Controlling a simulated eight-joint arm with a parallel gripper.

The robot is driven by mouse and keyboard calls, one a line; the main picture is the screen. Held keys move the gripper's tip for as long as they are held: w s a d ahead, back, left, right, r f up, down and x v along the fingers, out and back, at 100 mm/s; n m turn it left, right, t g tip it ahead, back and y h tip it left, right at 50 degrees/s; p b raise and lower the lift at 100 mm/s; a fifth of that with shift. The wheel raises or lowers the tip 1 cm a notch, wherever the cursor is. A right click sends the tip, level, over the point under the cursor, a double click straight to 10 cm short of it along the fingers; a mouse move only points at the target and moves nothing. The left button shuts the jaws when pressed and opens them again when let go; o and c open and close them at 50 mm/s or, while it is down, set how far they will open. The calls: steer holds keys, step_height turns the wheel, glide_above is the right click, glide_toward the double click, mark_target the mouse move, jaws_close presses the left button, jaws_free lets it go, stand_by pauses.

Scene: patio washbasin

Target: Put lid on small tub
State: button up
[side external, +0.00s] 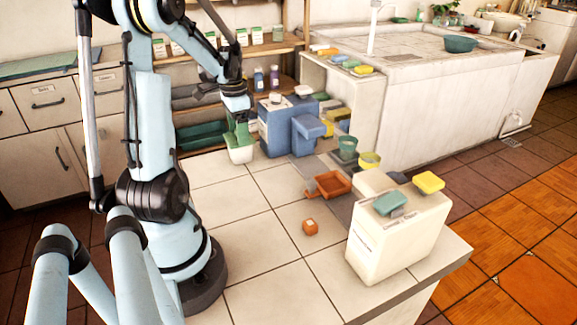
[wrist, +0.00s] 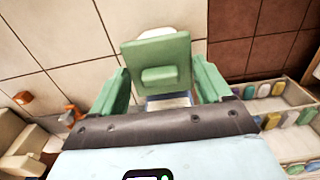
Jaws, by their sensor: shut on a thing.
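A square green lid (wrist: 140,55) with a raised block handle sits between the green fingers of my gripper (wrist: 163,85) in the wrist view. The fingers are shut on its sides. The small white tub (side external: 241,155) is directly beneath my gripper (side external: 238,138) on the tiled counter in the side view. In the wrist view, a white edge of the tub (wrist: 157,32) shows past the lid's far side, and a bluish label shows below it. The lid hides most of the tub's opening. I cannot tell whether the lid touches the rim.
A blue container (side external: 276,133) stands close on the tub's right. An orange tray (side external: 329,185), a small orange block (side external: 310,227) and a large cream canister (side external: 390,245) are nearer the front. Shelves stand behind. The tiled counter left of the orange block is clear.

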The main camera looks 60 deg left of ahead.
steer(key=o, duration=1)
steer(key=shift+c, duration=0.2)
steer(key=shift+r, duration=3.5)
jaws_close()
steer(key=shift+f, duration=1.15)
